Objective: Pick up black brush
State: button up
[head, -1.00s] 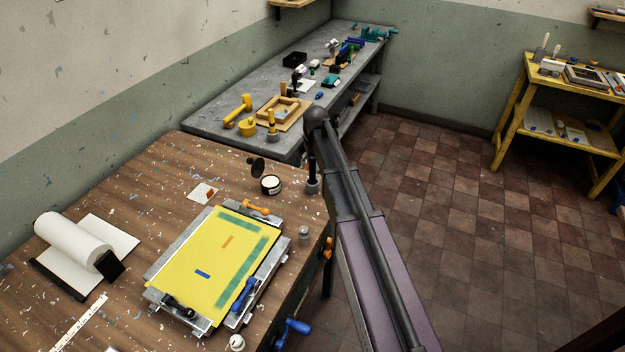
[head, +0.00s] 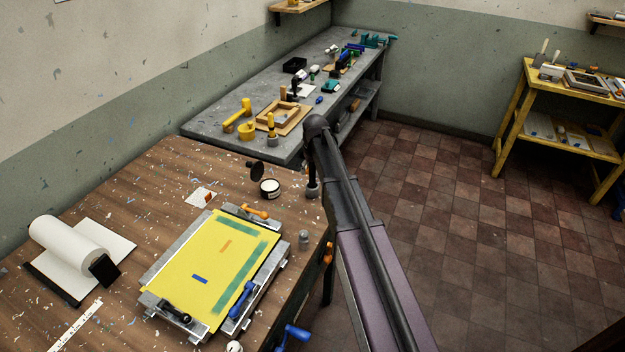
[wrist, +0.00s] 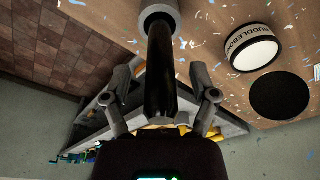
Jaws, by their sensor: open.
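The black brush (head: 311,172) stands upright near the far right corner of the brown wooden table, with a black handle on top and a grey round end at the bottom. In the wrist view the black brush (wrist: 160,70) runs up the middle of the picture, its grey end touching or close to the tabletop. My gripper (wrist: 160,80) is open, with one finger on each side of the handle and visible gaps. In the head view the gripper is mostly hidden behind the end of my arm.
A round black-and-white jar (head: 270,188) and a black disc (head: 256,169) stand left of the brush. A small grey can (head: 303,238) stands nearer. A yellow sheet (head: 215,265) lies on a clamped frame. The grey bench (head: 215,122) lies beyond.

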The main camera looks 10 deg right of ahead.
grip_shut()
jog(key=shift+r, duration=0.15)
notch_tip(320, 180, up, 10)
jog(key=p, duration=1)
dwell(0.8)
